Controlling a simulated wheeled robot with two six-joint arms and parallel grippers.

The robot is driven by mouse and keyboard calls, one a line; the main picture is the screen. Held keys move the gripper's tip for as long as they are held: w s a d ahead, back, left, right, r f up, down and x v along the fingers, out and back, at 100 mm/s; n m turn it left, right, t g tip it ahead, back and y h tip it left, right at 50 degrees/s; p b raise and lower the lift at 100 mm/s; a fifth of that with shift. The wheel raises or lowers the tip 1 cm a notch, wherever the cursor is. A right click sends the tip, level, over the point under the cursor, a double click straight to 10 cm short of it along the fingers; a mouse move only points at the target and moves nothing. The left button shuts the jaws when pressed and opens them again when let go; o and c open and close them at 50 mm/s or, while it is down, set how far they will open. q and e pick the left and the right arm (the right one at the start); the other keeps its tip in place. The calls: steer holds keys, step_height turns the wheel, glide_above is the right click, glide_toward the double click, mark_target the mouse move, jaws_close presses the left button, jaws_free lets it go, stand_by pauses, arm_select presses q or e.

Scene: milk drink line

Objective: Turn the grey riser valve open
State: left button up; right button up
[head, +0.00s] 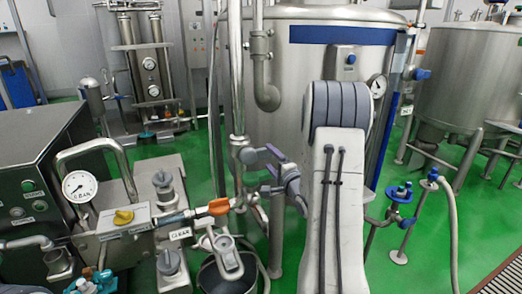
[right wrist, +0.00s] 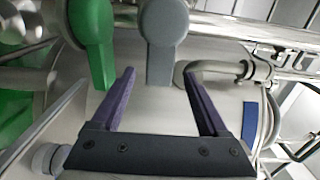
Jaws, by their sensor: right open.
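The grey riser valve has a round hub and a flat grey lever (right wrist: 162,62), seen in the right wrist view. In the head view its grey part (head: 250,156) sits on the upright steel pipe, left of my gripper. My right gripper (head: 270,170) is open and empty. In the right wrist view its two purple fingers (right wrist: 159,73) stand on either side of the lever's free end, with a gap on both sides. I cannot tell how deep the lever sits between them. My left gripper is not in view.
A green lever (right wrist: 96,45) is close left of the grey one. A bucket (head: 228,277) stands below. A large steel tank (head: 290,80) is behind.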

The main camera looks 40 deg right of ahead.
mark_target(262, 149)
steer(key=p+x, duration=0.1)
steer(key=x, duration=0.6)
steer(key=shift+w, duration=0.35)
jaws_close()
steer(key=shift+f, duration=0.1)
stand_by(0.9)
